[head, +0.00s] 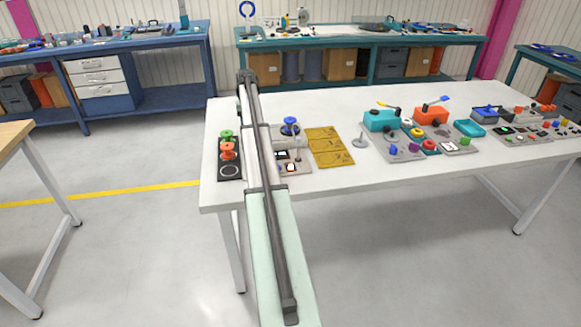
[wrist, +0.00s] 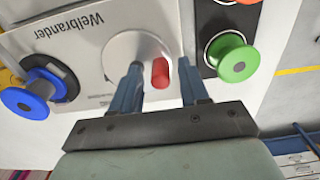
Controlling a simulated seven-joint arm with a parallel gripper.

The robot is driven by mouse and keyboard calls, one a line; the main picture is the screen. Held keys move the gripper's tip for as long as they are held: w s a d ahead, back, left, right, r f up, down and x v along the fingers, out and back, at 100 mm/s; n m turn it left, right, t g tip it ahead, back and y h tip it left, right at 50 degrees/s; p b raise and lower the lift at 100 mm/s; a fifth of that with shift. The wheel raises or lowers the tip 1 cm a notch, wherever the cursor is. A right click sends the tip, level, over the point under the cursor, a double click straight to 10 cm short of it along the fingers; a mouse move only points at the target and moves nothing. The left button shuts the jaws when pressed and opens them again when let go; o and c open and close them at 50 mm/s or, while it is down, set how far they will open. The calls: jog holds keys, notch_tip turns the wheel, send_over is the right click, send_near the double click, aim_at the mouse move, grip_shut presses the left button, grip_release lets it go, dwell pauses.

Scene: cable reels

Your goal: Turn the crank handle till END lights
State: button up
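The crank is a pale round disc (wrist: 128,55) with a red handle (wrist: 160,73), on a light grey panel (wrist: 75,62) lettered "Welbrander", upside down in the wrist view. My gripper (wrist: 160,78) is open, with one blue finger on each side of the red handle. A gap shows on both sides; I cannot tell whether the fingers reach down around it. In the head view, my arm hides the crank and gripper; the panel (head: 297,147) shows partly, with small lit spots whose lettering is unreadable.
Yellow plates (head: 330,146) lie right of the panel. Other devices (head: 432,115) stand farther right.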

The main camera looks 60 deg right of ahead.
jog(key=shift+r, duration=3.55)
